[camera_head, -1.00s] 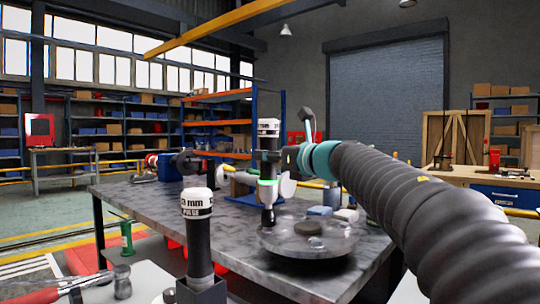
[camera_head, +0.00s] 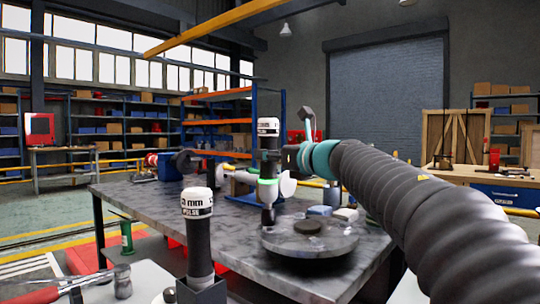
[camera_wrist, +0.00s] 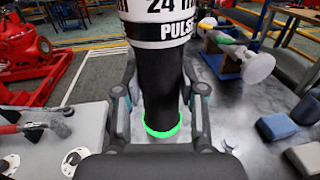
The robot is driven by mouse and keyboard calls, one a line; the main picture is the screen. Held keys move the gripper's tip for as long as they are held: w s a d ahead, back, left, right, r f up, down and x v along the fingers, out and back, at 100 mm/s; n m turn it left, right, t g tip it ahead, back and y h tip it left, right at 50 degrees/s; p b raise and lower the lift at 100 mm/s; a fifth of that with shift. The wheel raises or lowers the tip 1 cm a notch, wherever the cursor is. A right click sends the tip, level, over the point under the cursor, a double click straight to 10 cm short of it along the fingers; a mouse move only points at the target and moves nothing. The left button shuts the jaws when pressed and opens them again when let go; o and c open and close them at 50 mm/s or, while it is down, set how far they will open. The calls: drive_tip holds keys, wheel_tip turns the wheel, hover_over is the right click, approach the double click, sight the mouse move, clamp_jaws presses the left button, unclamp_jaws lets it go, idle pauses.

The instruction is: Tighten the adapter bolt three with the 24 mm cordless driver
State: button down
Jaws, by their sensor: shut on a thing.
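The 24 mm cordless driver (camera_head: 268,160) is upright, with a white-banded top, black body and a green ring low on it. My gripper (camera_head: 280,158) is shut on its body. In the wrist view the driver (camera_wrist: 156,75) stands between the two fingers of my gripper (camera_wrist: 160,103), and its band reads 24 and PULS. The driver's lower end is at the left rim of a round grey plate (camera_head: 325,243) on the bench. Whether it touches the plate is too small to tell. The adapter bolts cannot be made out, and bolt three is not identifiable.
A second driver (camera_head: 197,235), its label partly readable as 3 mm, stands in a dark holder in front. A dark disc (camera_head: 307,226) lies on the plate. Blue and grey blocks (camera_head: 320,210) lie behind it. A pale rounded part (camera_head: 287,185) is close beside the held driver.

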drive_tip(key=shift+f+b, duration=0.75)
drive_tip(key=shift+f, duration=0.2)
idle(2.2)
drive_tip(key=shift+r, duration=0.15)
